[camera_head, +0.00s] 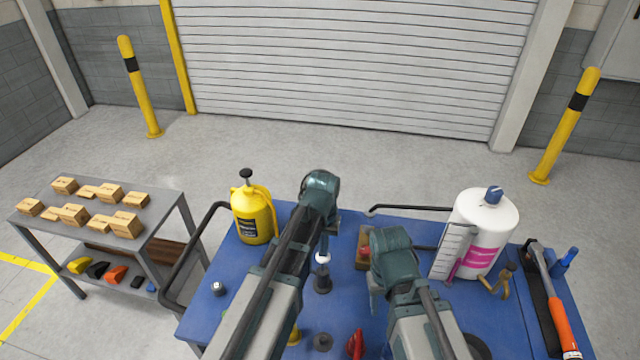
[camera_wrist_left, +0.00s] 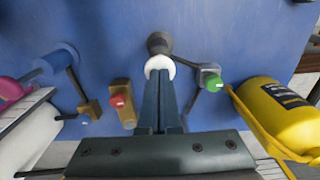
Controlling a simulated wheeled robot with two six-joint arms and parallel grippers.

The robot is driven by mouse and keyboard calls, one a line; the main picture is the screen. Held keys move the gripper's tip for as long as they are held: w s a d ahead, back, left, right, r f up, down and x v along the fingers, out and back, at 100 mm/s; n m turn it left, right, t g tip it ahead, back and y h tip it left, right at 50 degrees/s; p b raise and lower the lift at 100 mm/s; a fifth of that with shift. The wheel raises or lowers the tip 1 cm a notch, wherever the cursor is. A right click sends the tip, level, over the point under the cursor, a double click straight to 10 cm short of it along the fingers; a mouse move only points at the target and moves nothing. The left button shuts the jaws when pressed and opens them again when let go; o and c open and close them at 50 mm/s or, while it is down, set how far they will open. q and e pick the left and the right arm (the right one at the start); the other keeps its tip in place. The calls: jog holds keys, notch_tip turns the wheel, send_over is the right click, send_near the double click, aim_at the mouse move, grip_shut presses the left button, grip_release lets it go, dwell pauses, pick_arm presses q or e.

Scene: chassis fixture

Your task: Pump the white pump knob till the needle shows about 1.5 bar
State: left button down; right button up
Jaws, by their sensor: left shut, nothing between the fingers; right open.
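The white pump knob (camera_head: 323,258) sits on top of the dark pump (camera_head: 322,281), upright on the blue table. In the left wrist view the white knob (camera_wrist_left: 159,65) lies right at the tips of my left gripper (camera_wrist_left: 159,77). Those fingers are shut with nothing between them; I cannot tell whether they touch the knob. In the head view my left wrist (camera_head: 320,190) hangs above and beyond the knob. My right gripper (camera_head: 376,283) is open, to the right of the pump, its fingers mostly hidden by its wrist. I cannot make out a gauge needle in either view.
A yellow bottle (camera_head: 253,215) stands left of the pump, a white canister (camera_head: 482,235) to the right. A red button (camera_wrist_left: 119,102) and a green button (camera_wrist_left: 213,83) flank the knob. An orange-handled tool (camera_head: 561,315) lies at the table's right edge.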

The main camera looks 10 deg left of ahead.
pick_arm(q)
jog(key=shift+r, duration=0.7)
jog(key=shift+f, duration=0.1)
pick_arm(e)
jog(key=shift+r, duration=0.6)
pick_arm(q)
jog(key=shift+f, duration=0.15)
pick_arm(e)
jog(key=shift+f, duration=0.15)
pick_arm(q)
notch_tip(320, 180, down, 5)
jog(key=b, duration=0.4)
jog(key=shift+b, duration=0.4)
pick_arm(e)
notch_tip(320, 180, down, 5)
pick_arm(q)
notch_tip(320, 180, up, 6)
jog(key=p, duration=0.5)
jog(key=shift+f, duration=0.25)
pick_arm(e)
notch_tip(320, 180, up, 5)
jog(key=shift+r, duration=0.2)
pick_arm(q)
jog(key=shift+f, duration=0.2)
pick_arm(e)
jog(key=shift+f, duration=0.1)
pick_arm(q)
jog(key=shift+r, duration=0.1)
pick_arm(e)
jog(key=shift+f, duration=0.1)
